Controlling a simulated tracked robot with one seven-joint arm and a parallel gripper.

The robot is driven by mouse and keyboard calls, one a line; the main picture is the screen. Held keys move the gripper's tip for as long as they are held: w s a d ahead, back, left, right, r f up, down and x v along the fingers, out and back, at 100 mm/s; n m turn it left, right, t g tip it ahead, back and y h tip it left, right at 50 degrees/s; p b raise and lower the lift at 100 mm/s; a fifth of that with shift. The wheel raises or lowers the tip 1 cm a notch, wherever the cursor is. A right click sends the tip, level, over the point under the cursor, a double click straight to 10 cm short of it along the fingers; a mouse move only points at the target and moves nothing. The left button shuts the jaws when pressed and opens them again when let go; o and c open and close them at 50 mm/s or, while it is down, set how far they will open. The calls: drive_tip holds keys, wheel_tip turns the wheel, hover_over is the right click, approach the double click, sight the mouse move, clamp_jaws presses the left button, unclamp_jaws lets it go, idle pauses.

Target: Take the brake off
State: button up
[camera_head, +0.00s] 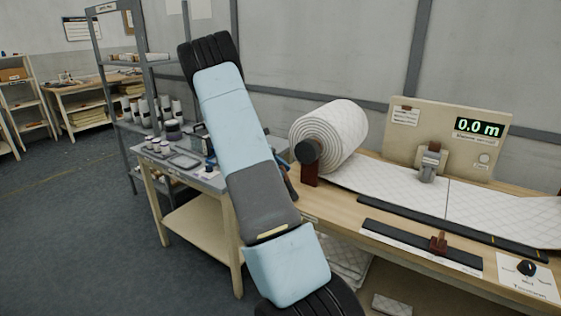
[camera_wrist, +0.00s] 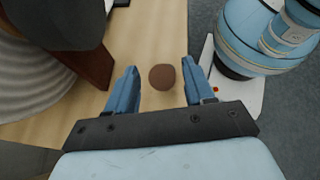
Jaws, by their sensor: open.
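A quilted white wadding roll (camera_head: 335,135) lies on its stand at the left end of the wooden bench, with a dark hub (camera_head: 307,151) on its near end and a red-brown support (camera_head: 311,174) below. In the wrist view, the dark hub (camera_wrist: 55,22) and the red-brown support (camera_wrist: 97,65) are at upper left. A round brown knob (camera_wrist: 162,77) shows between the fingers of my gripper (camera_wrist: 159,68), apart from both; it may be the brake's handle, but I cannot tell. My gripper is open and empty. My arm mostly hides it in the head view.
Wadding runs right along the bench under a grey measuring unit (camera_head: 430,160); the display (camera_head: 479,127) reads 0.0 m. A brown slider (camera_head: 438,243) sits on a dark rail, with a black knob (camera_head: 527,269) at right. A grey side table (camera_head: 180,165) stands left of the bench.

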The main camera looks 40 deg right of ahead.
drive_tip(key=v, duration=1.3)
drive_tip(key=shift+w+a, duration=0.2)
drive_tip(key=shift+w, duration=0.15)
drive_tip(key=shift+r, duration=0.15)
drive_tip(key=s+a+r+m+t+y, duration=0.3)
drive_tip(key=s+a+r+t, duration=0.6)
drive_tip(key=s+a+r, duration=0.7)
drive_tip(key=s+a+m+t+y, duration=0.1)
drive_tip(key=s+a+t, duration=0.2)
drive_tip(key=s+a, duration=0.3)
drive_tip(key=s+a+f+m+t, duration=0.1)
drive_tip(key=s+a+t, duration=0.3)
drive_tip(key=s, duration=1)
drive_tip(key=shift+a+m+t+y, duration=0.3)
drive_tip(key=shift+a+m+y, duration=0.15)
drive_tip(key=shift+a, duration=0.5)
